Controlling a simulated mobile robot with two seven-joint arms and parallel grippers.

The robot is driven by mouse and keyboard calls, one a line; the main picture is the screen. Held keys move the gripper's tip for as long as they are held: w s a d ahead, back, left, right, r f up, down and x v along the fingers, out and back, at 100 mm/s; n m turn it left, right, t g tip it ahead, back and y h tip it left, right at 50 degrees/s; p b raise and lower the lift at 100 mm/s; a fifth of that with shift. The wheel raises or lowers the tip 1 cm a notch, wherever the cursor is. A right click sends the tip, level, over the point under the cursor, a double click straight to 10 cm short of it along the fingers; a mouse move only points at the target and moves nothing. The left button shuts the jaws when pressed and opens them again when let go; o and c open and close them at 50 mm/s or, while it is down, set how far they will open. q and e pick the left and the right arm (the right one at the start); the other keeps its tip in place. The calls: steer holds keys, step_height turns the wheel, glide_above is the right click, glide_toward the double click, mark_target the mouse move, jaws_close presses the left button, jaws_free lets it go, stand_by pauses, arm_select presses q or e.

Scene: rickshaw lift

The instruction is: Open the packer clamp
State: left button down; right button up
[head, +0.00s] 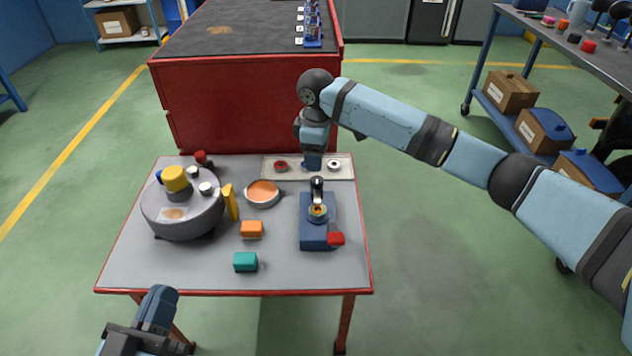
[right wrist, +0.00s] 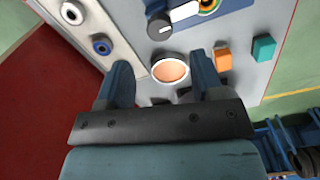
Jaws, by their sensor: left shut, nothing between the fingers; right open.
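The packer clamp appears to be the blue-based device (head: 318,228) on the right part of the small grey table. It has a gold ring (head: 317,213), and a lever with a dark end (head: 317,184) at its far side. In the right wrist view the clamp's dark knob (right wrist: 160,27) and part of its blue base show at the top edge, cut off. My right gripper (head: 313,162) points down over the pale tray behind the clamp, apart from it. It is open and empty in the wrist view (right wrist: 163,78). My left gripper (head: 160,298) is shut and empty, before the table's front left.
The pale tray (head: 348,173) holds rings. A grey drum (head: 183,222) stands left. A red cabinet (head: 240,105) is behind. The table's front right is clear.

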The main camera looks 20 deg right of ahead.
mark_target(317, 179)
step_height(317, 179, down, 8)
steer(key=shift+r+b, duration=0.25)
steer(key=shift+b, duration=0.85)
arm_select(q)
steer(key=shift+g, duration=0.8)
steer(key=f, duration=0.4)
steer(key=shift+w+d, duration=0.15)
steer(key=shift+d, duration=0.05)
steer(key=shift+r, duration=0.1)
arm_select(e)
steer(key=c, duration=0.9)
